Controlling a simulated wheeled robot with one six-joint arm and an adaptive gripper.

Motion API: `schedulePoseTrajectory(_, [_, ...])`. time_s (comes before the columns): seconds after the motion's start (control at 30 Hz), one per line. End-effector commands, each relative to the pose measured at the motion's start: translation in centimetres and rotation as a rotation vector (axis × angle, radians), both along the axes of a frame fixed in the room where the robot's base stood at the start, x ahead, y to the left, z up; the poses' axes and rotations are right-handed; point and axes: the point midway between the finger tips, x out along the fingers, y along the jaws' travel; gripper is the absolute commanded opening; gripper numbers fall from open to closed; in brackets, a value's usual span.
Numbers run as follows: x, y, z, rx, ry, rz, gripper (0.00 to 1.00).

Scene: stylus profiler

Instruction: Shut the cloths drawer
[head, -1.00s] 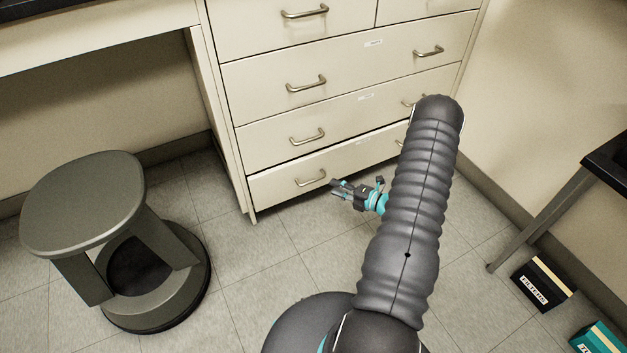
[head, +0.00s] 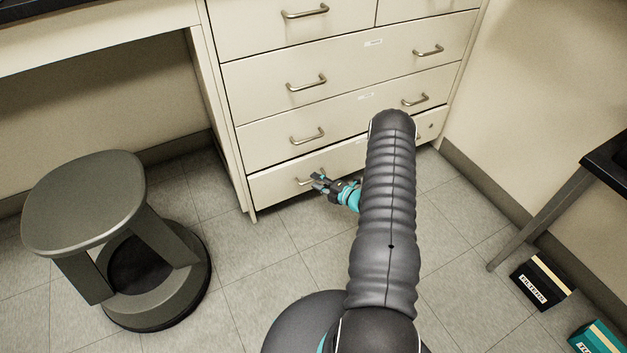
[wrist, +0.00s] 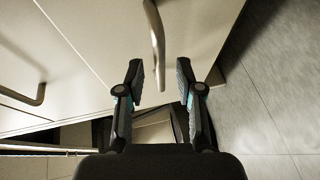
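The bottom drawer (head: 272,187) of the beige cabinet stands slightly out, with a dark gap along its top edge. I cannot read its label, so I cannot confirm that it is the cloths drawer. My gripper (head: 317,181) is at its left handle (head: 301,182), partly covering it in the head view. In the wrist view, my gripper (wrist: 160,78) is open, its fingers apart on either side of the lower end of a metal handle (wrist: 155,40). Nothing is visibly held. A dark opening shows behind the fingers. My arm hides part of the drawer's right side.
A grey stool (head: 85,205) stands at the left. A filters box (head: 542,282) and a teal box (head: 597,340) lie on the floor at the right, near a dark table (head: 607,160). The floor before the cabinet's left part is clear.

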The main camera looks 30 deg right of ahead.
Motion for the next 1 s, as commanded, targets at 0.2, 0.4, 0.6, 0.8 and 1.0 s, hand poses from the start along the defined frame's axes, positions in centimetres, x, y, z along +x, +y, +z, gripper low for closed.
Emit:
schedulePoseTrajectory(0.2, [1.7, 0.8, -0.4, -0.001, 0.000, 0.000, 0.36])
schedulePoseTrajectory(0.4, [2.0, 0.9, -0.5, -0.001, 0.001, -0.001, 0.36])
schedulePoseTrajectory(0.6, [1.9, 0.9, -0.4, -0.001, 0.001, -0.001, 0.21])
schedulePoseTrajectory(0.8, [1.9, 0.9, -0.4, 0.000, 0.001, 0.000, 0.00])
schedulePoseTrajectory(1.0, [2.1, 0.9, -0.5, -0.001, 0.000, 0.000, 0.00])
